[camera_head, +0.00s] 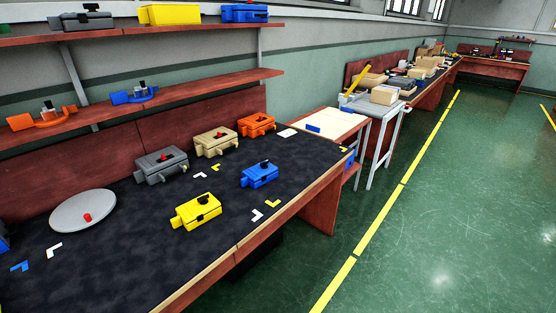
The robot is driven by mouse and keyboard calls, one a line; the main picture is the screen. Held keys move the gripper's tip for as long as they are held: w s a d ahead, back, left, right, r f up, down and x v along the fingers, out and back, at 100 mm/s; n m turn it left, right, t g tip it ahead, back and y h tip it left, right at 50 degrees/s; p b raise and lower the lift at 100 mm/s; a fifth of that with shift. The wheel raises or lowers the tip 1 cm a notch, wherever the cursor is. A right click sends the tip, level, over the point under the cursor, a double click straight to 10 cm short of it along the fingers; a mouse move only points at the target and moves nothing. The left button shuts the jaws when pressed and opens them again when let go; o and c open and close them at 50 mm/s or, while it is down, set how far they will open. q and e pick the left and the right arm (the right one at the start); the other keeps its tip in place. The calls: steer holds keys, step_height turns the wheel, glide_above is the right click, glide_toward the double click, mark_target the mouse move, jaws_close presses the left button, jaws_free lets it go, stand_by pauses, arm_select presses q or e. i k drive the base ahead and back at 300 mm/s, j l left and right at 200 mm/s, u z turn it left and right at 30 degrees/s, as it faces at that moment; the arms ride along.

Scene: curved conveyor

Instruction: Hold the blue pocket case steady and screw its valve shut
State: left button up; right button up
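The blue pocket case (260,176) lies on the dark top of the long workbench (110,262), near its front edge and right of the yellow case. A small dark knob shows on its top and a small stub on its left end. The picture is too small to tell how far its valve is turned. Neither of my grippers is in view, and nothing touches the blue case.
A yellow case (196,212) lies left of the blue one. Grey (162,166), tan (216,142) and orange (256,125) cases stand behind. A round grey plate (83,212) with a red knob lies at left. Shelves (200,88) hang above. Green floor (440,220) is clear at right.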

mark_target(256, 176)
steer(key=u, duration=0.4)
steer(key=i+l+u, duration=0.4)
steer(key=l, duration=0.2)
steer(key=i+l+u, duration=0.2)
steer(key=l, duration=0.15)
steer(key=l+u, duration=0.2)
steer(key=l, duration=0.15)
steer(key=i+l+u, duration=0.2)
steer(key=l, duration=0.2)
